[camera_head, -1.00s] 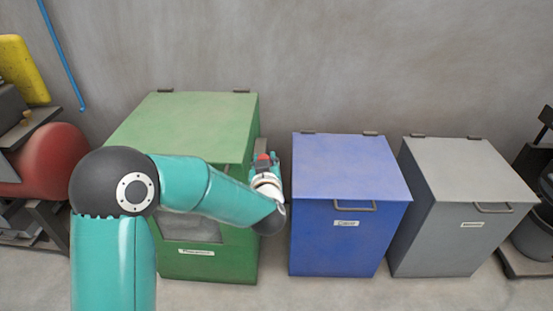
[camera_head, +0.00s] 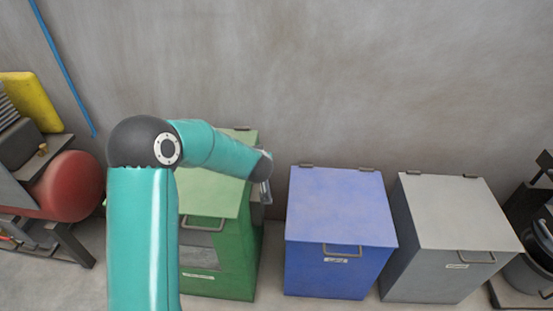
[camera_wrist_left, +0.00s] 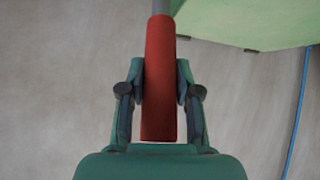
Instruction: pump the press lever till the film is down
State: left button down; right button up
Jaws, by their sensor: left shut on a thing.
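In the left wrist view, my left gripper (camera_wrist_left: 160,88) is shut around a red lever grip (camera_wrist_left: 159,45), with one finger on each side. A grey rod (camera_wrist_left: 165,6) runs out of the grip at the top of the view. In the head view, my left arm crosses in front of a green box (camera_head: 236,262) with a lid, a handle and a front opening. The arm's wrist end is raised at the box's right side. The fingers and the red grip are hidden there. No film can be made out. My right gripper is not in view.
A blue lidded bin (camera_head: 338,262) and a grey lidded bin (camera_head: 445,265) stand to the right of the green box. A red tank (camera_head: 70,185) on a stand is at the left. Black equipment (camera_head: 530,215) stands at the far right. A concrete wall is behind.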

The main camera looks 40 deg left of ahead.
pick_arm(q)
jog(key=shift+w+a+r+g+p, duration=0.3)
jog(key=shift+w+a+r+p, duration=0.15)
jog(key=shift+w+a, duration=0.3)
jog(key=shift+a, duration=0.1)
jog(key=shift+w, duration=0.15)
jog(key=c, duration=0.8)
grip_release()
jog(key=shift+d, duration=0.2)
jog(key=shift+d+r, duration=0.1)
